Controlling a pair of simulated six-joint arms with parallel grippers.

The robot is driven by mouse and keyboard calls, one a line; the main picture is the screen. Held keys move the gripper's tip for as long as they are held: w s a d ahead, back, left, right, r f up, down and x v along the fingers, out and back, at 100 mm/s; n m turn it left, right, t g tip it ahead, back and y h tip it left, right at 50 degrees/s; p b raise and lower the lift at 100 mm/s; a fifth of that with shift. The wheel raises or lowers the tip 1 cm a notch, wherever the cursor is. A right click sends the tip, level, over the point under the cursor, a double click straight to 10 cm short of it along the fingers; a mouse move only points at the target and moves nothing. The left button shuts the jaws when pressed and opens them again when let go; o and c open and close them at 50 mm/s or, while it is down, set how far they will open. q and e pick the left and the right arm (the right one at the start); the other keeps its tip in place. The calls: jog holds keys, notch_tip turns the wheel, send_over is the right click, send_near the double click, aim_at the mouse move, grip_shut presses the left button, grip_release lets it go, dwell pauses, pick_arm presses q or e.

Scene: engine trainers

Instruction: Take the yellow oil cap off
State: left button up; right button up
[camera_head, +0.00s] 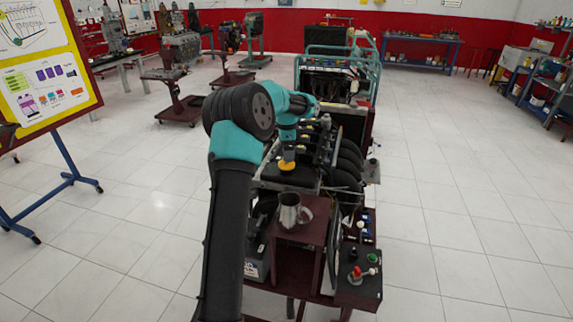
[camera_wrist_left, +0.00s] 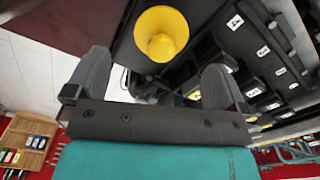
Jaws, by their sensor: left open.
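The yellow oil cap (camera_head: 287,165) sits on the near end of the dark engine (camera_head: 292,178) in the head view. In the left wrist view the yellow cap (camera_wrist_left: 161,33) shows its round face at the top, ahead of and roughly between the two fingertips. My left gripper (camera_head: 288,149) is just above the cap in the head view, partly hidden by its own teal wrist. In the wrist view the left gripper (camera_wrist_left: 154,75) is open, its two grey fingers wide apart with nothing between them. My right gripper is not in view.
A metal jug (camera_head: 290,212) stands on the dark red stand (camera_head: 301,234) in front of the engine. A control box (camera_head: 358,275) with a red-handled switch is at the front right. Black hoses (camera_head: 348,160) curve along the engine's right side. The tiled floor to the right is clear.

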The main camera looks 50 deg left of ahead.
pick_arm(q)
jog(key=shift+a+f, duration=0.1)
jog(key=shift+f, duration=2.5)
jog(key=c, duration=1)
jog(key=shift+r, duration=0.1)
jog(key=shift+r, duration=1.6)
jog(key=shift+s+r, duration=0.1)
jog(key=shift+r, duration=0.05)
jog(key=s+d+r, duration=0.1)
jog(key=s+d, duration=0.9)
jog(key=d, duration=0.2)
jog(key=shift+s+r, duration=0.2)
